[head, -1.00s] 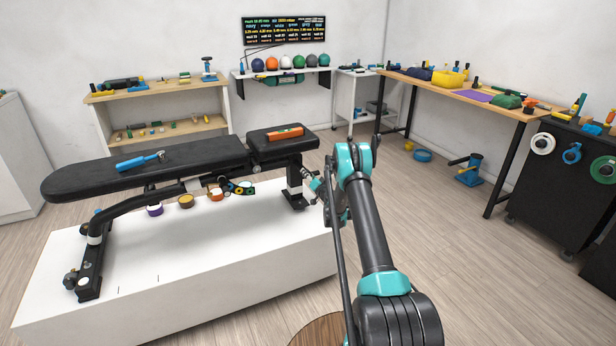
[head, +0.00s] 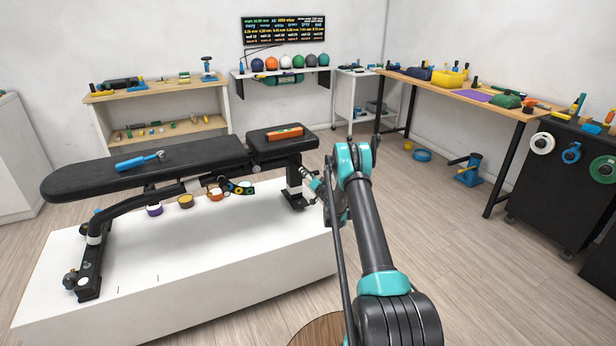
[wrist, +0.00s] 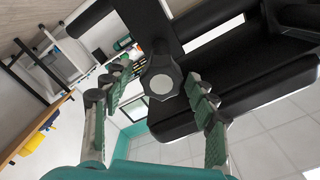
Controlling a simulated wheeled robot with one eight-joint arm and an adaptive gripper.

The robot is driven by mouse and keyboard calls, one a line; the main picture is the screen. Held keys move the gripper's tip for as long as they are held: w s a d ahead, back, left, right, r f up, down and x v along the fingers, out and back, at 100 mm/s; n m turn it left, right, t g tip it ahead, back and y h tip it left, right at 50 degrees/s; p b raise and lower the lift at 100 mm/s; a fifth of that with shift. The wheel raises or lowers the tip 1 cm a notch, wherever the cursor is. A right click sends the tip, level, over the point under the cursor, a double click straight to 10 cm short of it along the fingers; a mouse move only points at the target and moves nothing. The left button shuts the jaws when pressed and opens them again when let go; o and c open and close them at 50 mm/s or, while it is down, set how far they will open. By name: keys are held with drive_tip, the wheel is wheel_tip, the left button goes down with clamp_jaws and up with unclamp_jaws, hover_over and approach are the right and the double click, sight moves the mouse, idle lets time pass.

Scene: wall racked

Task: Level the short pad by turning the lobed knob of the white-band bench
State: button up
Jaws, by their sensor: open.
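The black bench with white bands stands on a white platform in the head view. Its short pad (head: 283,148) is at the right end, with an orange level (head: 284,133) lying on it. Its long pad (head: 150,166) runs to the left. In the wrist view the black lobed knob (wrist: 161,79) with a pale round centre sits between the green-padded fingers of my gripper (wrist: 161,98). The fingers are open and apart from the knob, one on each side. In the head view my arm hides most of the gripper and the knob.
A blue-handled tool (head: 140,161) lies on the long pad.

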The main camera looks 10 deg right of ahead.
drive_tip(key=v, duration=0.7)
drive_tip(key=shift+s, duration=0.25)
drive_tip(key=shift+r, duration=0.1)
drive_tip(key=s+a+r+n+g+y, duration=0.1)
drive_tip(key=s+a+r+n+g, duration=0.1)
drive_tip(key=s+a+r, duration=0.3)
drive_tip(key=s+a+r+n+g+y, duration=0.1)
drive_tip(key=s+r+n+g, duration=0.1)
drive_tip(key=r, duration=0.6)
drive_tip(key=s+a+r+n+g+h, duration=0.1)
drive_tip(key=s+r+g, duration=0.15)
drive_tip(key=s, duration=0.45)
drive_tip(key=s+a+r+g, duration=0.1)
drive_tip(key=s+r, duration=0.2)
drive_tip(key=s, duration=0.3)
drive_tip(key=s+d+f+g+h, duration=0.1)
drive_tip(key=s+d+h, duration=0.1)
drive_tip(key=s, duration=1.1)
drive_tip(key=s+d+f+g+h, duration=0.2)
drive_tip(key=s+d, duration=0.2)
drive_tip(key=s, duration=1)
drive_tip(key=s+d+f+g+h, duration=0.1)
drive_tip(key=s+d+g+h, duration=0.1)
drive_tip(key=s, duration=1.1)
drive_tip(key=shift+s+d+f+h, duration=0.15)
drive_tip(key=shift+d+f+h, duration=0.15)
drive_tip(key=shift+d+f, duration=0.15)
